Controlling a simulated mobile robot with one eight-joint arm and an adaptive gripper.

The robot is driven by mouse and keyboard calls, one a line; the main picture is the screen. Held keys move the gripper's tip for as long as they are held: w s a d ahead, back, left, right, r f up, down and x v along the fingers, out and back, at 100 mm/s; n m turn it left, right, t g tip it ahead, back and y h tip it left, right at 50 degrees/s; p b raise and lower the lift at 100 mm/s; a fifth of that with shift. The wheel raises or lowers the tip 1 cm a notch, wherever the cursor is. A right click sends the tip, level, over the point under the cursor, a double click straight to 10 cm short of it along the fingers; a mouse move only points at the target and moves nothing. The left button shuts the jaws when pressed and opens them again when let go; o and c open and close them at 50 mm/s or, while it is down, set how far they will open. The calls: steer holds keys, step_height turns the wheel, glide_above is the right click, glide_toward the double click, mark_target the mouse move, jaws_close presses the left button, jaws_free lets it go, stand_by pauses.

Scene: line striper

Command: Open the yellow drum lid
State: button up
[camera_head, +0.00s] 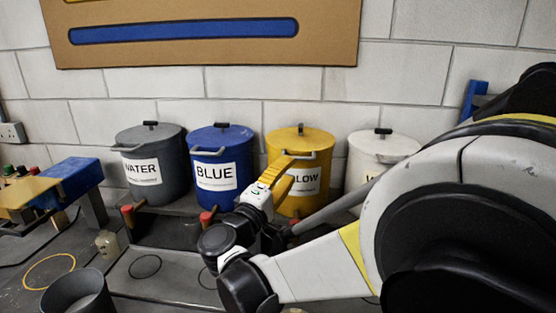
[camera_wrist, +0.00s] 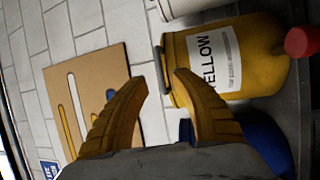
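The yellow drum (camera_head: 318,160) stands against the wall between the blue and white drums. Its yellow lid (camera_head: 318,138) is on, with a dark knob (camera_head: 300,128) on top. My gripper (camera_head: 287,162) is in front of the drum, its yellow fingers overlapping the drum's left front. In the wrist view the drum (camera_wrist: 262,75) appears sideways, with its YELLOW label (camera_wrist: 213,60) and a grey handle (camera_wrist: 158,62). My gripper (camera_wrist: 160,77) is open, with a clear gap between its fingertips. The handle appears near that gap; contact cannot be judged. The lid knob is not clear in the wrist view.
The grey WATER drum (camera_head: 153,165) and blue drum (camera_head: 221,165) stand to the left, the white drum (camera_head: 380,150) to the right. Red-topped handles (camera_head: 207,217) stick up before the drums. A dark cup (camera_head: 78,293) is at lower left. My arm hides much of the right.

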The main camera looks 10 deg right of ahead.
mark_target(298, 158)
steer(key=x, duration=0.6)
steer(key=shift+b, duration=0.3)
jaws_close()
